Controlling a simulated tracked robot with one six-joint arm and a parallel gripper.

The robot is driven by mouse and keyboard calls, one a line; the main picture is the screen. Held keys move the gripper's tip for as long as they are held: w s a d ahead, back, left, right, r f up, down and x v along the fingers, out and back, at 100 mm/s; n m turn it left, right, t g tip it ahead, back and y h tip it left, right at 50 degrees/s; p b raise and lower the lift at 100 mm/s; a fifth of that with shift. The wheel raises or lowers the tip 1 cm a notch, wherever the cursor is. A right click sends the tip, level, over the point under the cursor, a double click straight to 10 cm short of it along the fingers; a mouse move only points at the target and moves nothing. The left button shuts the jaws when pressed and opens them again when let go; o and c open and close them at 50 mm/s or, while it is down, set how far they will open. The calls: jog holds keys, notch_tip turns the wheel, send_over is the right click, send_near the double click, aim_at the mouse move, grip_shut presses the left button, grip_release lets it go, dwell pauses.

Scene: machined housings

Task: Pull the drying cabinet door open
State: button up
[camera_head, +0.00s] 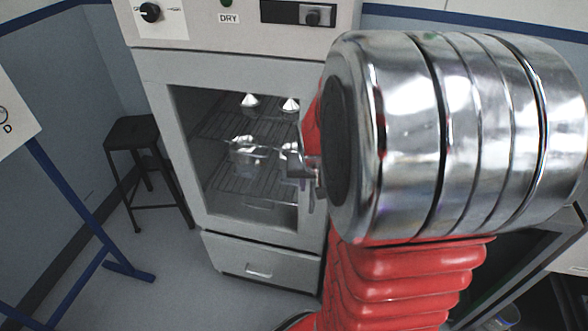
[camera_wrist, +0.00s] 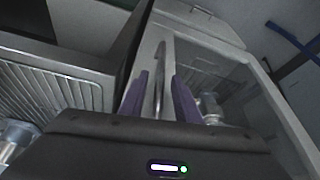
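The drying cabinet (camera_head: 180,62) stands in the middle of the head view, with a "DRY" label on its top panel. Its grey-framed glass door (camera_head: 185,150) looks closed, and racks with shiny metal parts show through the glass. In the wrist view the door (camera_wrist: 235,55) is on the right, with its upright bar handle (camera_wrist: 160,75) near the centre. My gripper (camera_wrist: 158,88) has its two purple fingers apart, one on each side of the handle, with gaps visible. In the head view my arm hides most of the gripper and the door's right edge.
A dark stool (camera_head: 132,130) stands left of the cabinet. A blue-legged stand (camera_head: 75,195) is at the far left. A drawer (camera_head: 260,268) sits below the door. Floor in front of the cabinet's left side is clear.

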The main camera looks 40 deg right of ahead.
jog(key=shift+x, duration=0.8)
jog(key=shift+c, duration=0.4)
grip_shut()
jog(key=shift+d, duration=0.15)
jog(key=shift+a, duration=0.2)
